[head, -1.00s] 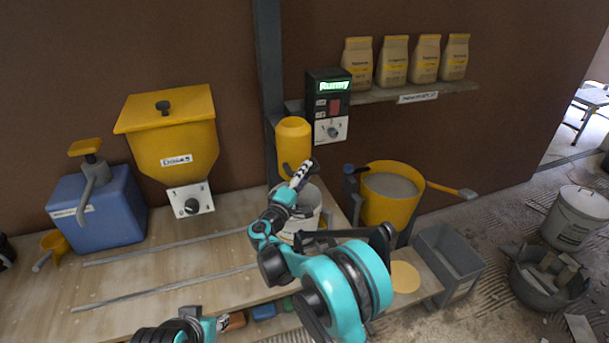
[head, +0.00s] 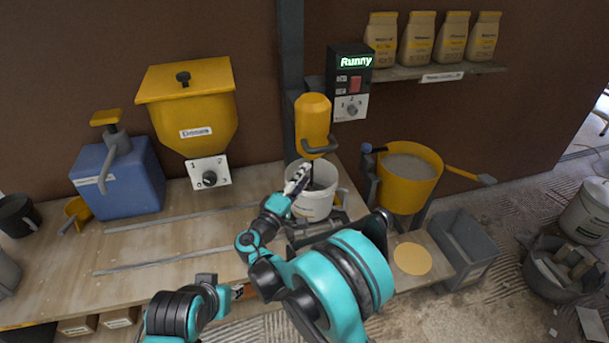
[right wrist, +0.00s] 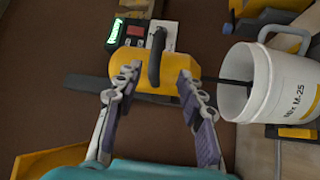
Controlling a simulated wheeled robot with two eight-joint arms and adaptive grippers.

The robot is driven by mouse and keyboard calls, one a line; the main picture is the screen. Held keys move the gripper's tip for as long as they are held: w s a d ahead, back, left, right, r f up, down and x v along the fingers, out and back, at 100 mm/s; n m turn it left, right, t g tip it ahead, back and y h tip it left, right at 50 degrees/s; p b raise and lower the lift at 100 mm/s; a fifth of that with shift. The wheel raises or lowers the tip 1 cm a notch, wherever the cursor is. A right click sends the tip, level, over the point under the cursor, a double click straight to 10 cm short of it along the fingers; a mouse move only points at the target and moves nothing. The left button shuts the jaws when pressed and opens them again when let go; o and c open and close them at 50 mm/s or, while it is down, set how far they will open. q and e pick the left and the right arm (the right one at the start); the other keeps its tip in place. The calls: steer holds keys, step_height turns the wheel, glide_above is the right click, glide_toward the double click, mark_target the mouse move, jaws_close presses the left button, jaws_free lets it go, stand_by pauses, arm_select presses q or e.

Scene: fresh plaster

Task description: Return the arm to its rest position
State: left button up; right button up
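My right arm reaches up the middle of the head view. Its gripper (head: 298,180) is in front of the white bucket (head: 314,205), below the yellow mixer head (head: 312,125) and its dark handle (head: 320,147). In the right wrist view the two fingers of this gripper (right wrist: 155,82) stand apart with nothing between them. The mixer handle (right wrist: 155,55) lies beyond them, and the bucket (right wrist: 262,85) is to the right. My left arm (head: 185,312) is low in the head view; its fingers are not clear.
The workbench (head: 150,245) carries a yellow hopper (head: 190,115) and a blue tank (head: 120,180) at left. A control box (head: 350,82) reads "Runny". A yellow tub (head: 408,185), a grey bin (head: 465,245) and a bag shelf (head: 430,75) are at right.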

steer(key=s+d+m+g+y, duration=0.2)
steer(key=s+d+g, duration=0.25)
steer(key=d, duration=0.55)
steer(key=s+d+m+g+y, duration=0.1)
steer(key=s+d+m+g, duration=0.2)
steer(key=s+d, duration=0.45)
steer(key=s+f+m+g+y, duration=0.1)
steer(key=s+f+m+y, duration=0.1)
steer(key=s, duration=0.7)
steer(key=s+d+f+m+g+y, duration=0.1)
steer(key=s+f+m+y, duration=0.2)
steer(key=s, duration=0.7)
steer(key=shift+s+d+y, duration=0.2)
steer(key=shift+d+y, duration=0.1)
steer(key=shift+y, duration=0.6)
